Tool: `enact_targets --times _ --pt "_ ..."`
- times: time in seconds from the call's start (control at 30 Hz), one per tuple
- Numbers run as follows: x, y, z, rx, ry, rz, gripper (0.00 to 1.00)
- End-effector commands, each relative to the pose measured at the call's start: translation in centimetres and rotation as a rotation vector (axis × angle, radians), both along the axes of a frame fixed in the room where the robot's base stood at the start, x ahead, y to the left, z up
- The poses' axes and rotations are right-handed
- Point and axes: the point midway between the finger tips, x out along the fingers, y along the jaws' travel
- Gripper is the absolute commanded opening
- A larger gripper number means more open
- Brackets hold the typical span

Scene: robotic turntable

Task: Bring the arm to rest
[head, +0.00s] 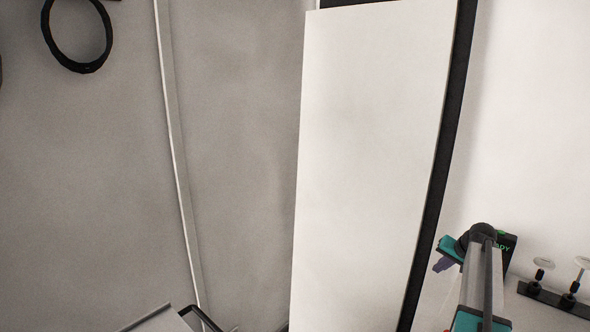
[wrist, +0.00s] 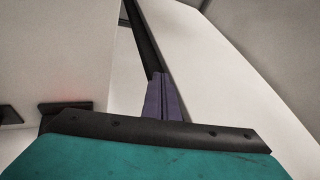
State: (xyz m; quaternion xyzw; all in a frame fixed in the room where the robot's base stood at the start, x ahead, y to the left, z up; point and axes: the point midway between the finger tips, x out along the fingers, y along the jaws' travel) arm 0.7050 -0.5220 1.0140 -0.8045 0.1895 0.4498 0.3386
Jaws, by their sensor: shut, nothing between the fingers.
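My arm reaches up from the lower right of the head view, with teal and grey links. My gripper (head: 443,264) is at its end, small and pointing down to the left, beside the tall white panel. In the wrist view my gripper (wrist: 163,95) shows two purple fingers lying together, shut with nothing between them. The fingertips touch nothing that I can make out.
A tall white panel (head: 370,150) with a dark edge stands in the middle. At the right, clear discs on dark stands (head: 541,275) sit on a pale surface. A black ring (head: 78,64) hangs on the grey wall at upper left.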

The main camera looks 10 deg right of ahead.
Motion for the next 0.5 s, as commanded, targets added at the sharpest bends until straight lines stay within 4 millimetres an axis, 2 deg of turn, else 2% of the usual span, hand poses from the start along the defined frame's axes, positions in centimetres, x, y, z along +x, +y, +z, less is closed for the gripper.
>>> enact_targets --times 0.03,0.27,0.5 --pt "0.3 2.7 -1.3 0.003 0.019 0.027 0.00" --pt "1.4 12.3 -6.3 -0.005 0.101 0.139 0.00" --pt "0.9 21.9 -10.9 -0.023 0.187 0.258 0.00"
